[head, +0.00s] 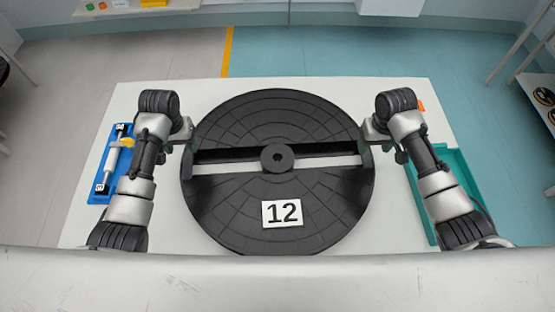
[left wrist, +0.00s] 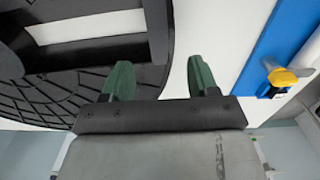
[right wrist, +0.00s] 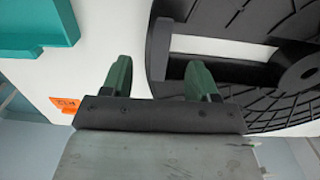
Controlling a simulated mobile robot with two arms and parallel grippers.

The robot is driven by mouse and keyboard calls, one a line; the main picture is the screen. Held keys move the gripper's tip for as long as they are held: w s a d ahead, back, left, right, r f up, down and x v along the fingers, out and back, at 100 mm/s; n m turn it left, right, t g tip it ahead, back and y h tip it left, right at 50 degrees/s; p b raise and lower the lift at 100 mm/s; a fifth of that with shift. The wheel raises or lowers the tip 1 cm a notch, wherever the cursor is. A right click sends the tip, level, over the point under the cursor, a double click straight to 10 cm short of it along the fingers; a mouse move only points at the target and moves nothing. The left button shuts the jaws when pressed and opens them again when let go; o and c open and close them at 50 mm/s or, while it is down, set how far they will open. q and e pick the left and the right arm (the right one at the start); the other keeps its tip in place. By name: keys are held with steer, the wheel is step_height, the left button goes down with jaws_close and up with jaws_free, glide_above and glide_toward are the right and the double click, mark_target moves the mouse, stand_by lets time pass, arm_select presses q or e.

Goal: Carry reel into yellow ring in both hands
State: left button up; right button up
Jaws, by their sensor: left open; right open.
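The large black reel (head: 280,112), with a "12" label (head: 282,213), lies flat on the white table. It has a small central hub and a slot across it. My left gripper (head: 191,146) is open at the reel's left edge; in the left wrist view the reel's rim (left wrist: 157,30) reaches between its green fingers (left wrist: 160,78). My right gripper (head: 367,146) is open at the right edge; in the right wrist view the rim (right wrist: 157,45) reaches between its fingers (right wrist: 160,78). I cannot make out a yellow ring.
A blue tray (head: 127,185) with a white cylinder tool lies left on the table (head: 150,95). A teal tray (head: 453,165) lies right, with an orange tag (right wrist: 64,105) nearby. A yellow floor stripe (head: 227,52) runs beyond the table. Shelving stands at the far right.

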mark_target(188, 158)
arm_select(q)
step_height(188, 158, down, 8)
steer(key=shift+r, duration=0.1)
arm_select(e)
step_height(188, 158, down, 8)
steer(key=shift+r, duration=0.1)
arm_select(q)
jaws_close()
arm_select(e)
jaws_close()
arm_select(q)
steer(key=shift+r, duration=0.1)
